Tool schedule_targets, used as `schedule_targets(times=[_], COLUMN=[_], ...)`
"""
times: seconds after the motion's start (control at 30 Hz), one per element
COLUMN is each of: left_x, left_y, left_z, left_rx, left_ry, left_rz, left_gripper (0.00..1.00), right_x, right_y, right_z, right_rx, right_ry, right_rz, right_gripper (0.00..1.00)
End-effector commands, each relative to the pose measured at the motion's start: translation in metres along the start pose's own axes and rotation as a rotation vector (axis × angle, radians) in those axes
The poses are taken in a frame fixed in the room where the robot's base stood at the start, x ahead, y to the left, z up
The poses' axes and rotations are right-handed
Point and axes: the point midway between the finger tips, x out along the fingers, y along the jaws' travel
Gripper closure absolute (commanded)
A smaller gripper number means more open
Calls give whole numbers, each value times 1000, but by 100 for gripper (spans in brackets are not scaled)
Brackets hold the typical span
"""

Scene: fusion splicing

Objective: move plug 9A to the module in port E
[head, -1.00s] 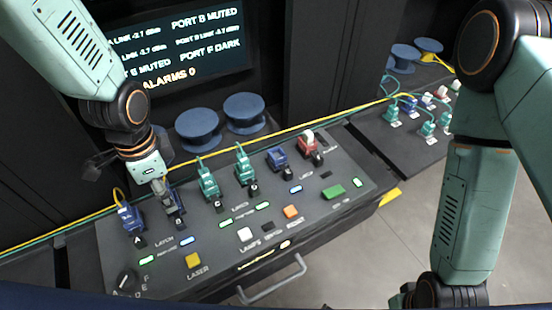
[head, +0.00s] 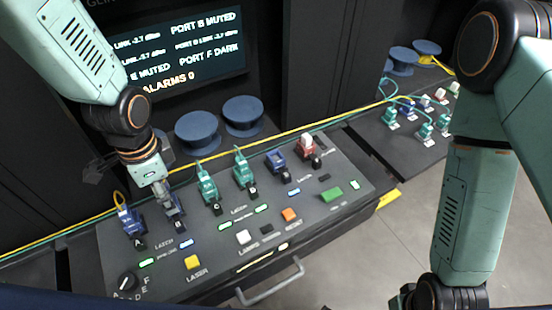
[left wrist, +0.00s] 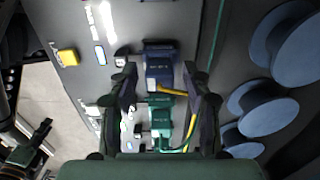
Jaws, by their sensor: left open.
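My left gripper (head: 163,192) is open over the blue module at port B (head: 176,219). The port E module (head: 277,160) is blue and stands to the right of two green modules at C (head: 208,187) and D (head: 244,171). No 9A label is legible. My right gripper (head: 428,293) is at the bottom right edge, partly cut off.
A blue module (head: 130,220) stands at port A and a red one (head: 306,144) at F. Buttons, latch lights and a knob (head: 126,281) cover the console front. Blue spools (head: 197,131) and a yellow cable lie behind. More connectors (head: 424,130) sit on the right side panel.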

Motion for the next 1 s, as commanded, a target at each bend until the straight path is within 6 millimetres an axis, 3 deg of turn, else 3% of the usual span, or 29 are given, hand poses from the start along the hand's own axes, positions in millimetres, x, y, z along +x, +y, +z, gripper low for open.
schedule_targets(times=[0.9,1.0], left_x=[0,0], left_y=[1,1], left_z=[0,0], left_rx=[1,1], left_ry=[0,0], left_rz=[-1,-1], left_gripper=[51,59], right_x=[-7,-7], right_y=[0,0], right_z=[0,0], right_rx=[0,0], right_ry=[0,0], right_rz=[0,0], right_gripper=[60,60])
